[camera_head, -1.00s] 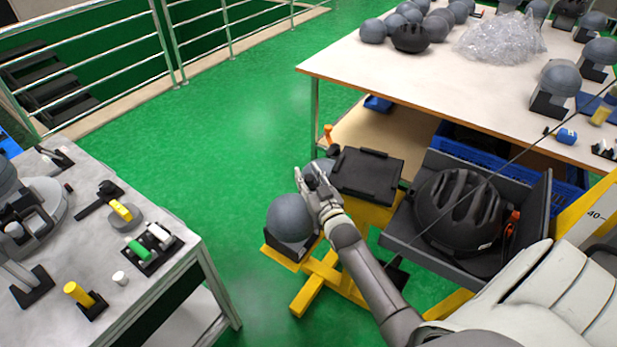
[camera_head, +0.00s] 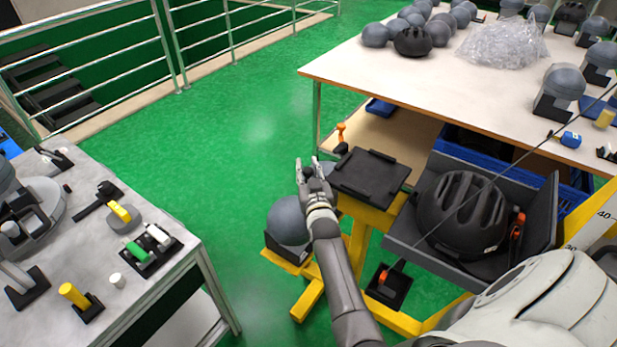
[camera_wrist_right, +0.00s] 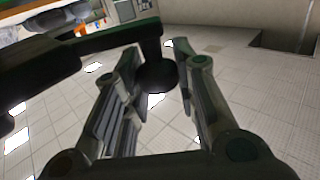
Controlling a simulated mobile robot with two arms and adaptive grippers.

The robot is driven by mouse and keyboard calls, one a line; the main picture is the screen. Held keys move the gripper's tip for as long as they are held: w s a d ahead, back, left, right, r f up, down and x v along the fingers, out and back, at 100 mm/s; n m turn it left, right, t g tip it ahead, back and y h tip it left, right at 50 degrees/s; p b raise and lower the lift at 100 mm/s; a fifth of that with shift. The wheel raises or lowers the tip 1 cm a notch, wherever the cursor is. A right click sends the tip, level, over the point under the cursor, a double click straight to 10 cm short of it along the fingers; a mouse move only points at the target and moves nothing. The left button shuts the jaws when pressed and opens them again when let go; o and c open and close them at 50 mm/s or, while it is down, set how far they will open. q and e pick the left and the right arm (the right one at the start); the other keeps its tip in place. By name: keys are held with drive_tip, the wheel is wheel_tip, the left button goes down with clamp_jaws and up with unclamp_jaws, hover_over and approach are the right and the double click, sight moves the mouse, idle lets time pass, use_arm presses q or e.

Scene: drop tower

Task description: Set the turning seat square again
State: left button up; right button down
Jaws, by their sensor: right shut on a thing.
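The turning seat (camera_head: 372,178) is a black, square, flat plate with raised clips at its edges, on a yellow stand (camera_head: 356,240). Its sides run aslant in the head view; I cannot tell exactly how square it sits to the stand. My right gripper (camera_head: 312,168) is at the seat's left side. In the right wrist view its two fingers (camera_wrist_right: 160,95) stand on either side of a dark round knob (camera_wrist_right: 157,74) under a dark bar (camera_wrist_right: 90,48). The gripper is shut on this knob; the contact is partly hidden. My left gripper is not in view.
A grey ball-shaped form (camera_head: 288,220) stands close below my right gripper. A black helmet (camera_head: 462,212) lies in a grey tray (camera_head: 402,240) to the right. A workbench (camera_head: 205,270) stands at left, a long table (camera_head: 400,90) behind. Green floor (camera_head: 235,150) between them is clear.

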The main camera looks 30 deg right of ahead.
drive_tip(key=shift+r, duration=0.25)
drive_tip(key=c, duration=1.5)
unclamp_jaws()
drive_tip(key=o, duration=0.3)
drive_tip(key=shift+w+d+f, duration=0.1)
drive_tip(key=shift+w+f, duration=0.05)
drive_tip(key=shift+f, duration=0.05)
wheel_tip(320, 180, up, 10)
drive_tip(key=shift+r, duration=0.1)
